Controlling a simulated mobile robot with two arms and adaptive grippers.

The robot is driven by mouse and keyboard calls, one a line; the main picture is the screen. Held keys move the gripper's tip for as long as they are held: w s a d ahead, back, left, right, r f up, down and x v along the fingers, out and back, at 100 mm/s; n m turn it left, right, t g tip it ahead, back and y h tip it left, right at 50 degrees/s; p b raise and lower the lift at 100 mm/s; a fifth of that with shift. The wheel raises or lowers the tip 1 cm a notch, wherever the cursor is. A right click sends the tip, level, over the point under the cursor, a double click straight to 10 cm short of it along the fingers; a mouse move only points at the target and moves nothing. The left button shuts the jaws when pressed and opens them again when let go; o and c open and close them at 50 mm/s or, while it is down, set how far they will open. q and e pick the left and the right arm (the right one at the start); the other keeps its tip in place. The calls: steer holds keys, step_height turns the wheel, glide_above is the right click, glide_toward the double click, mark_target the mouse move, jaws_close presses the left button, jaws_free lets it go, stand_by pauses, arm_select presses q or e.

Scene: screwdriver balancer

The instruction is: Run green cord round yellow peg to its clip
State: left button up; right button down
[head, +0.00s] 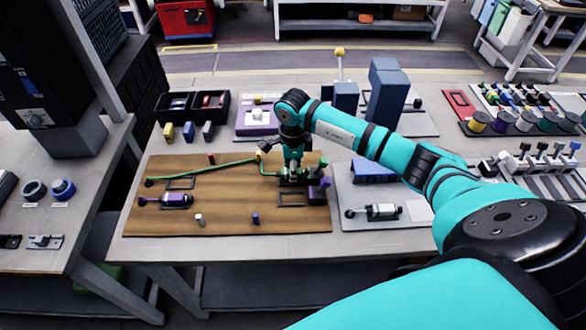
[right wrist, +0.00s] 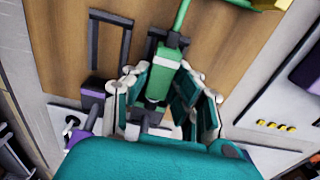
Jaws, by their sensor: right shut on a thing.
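The green cord (head: 205,170) runs over the wooden board (head: 225,225) from its left side to the yellow peg (head: 258,156), bends there and continues right to my right gripper. My right gripper (head: 292,175) is shut on the cord's green end piece (right wrist: 158,82), low over the board's right side. In the right wrist view the cord (right wrist: 182,14) leaves the end piece toward the top. A dark clip-like part (right wrist: 172,42) lies right beside the end piece; I cannot tell whether the end piece is seated in it. My left gripper is not in view.
A purple tool (head: 175,201) lies at the board's left. The board's front middle is mostly clear.

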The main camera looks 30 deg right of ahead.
steer(key=shift+f+b, duration=0.6)
stand_by(0.6)
stand_by(0.3)
steer(key=c, duration=1)
jaws_free()
steer(key=shift+c, duration=0.2)
step_height(320, 180, up, 12)
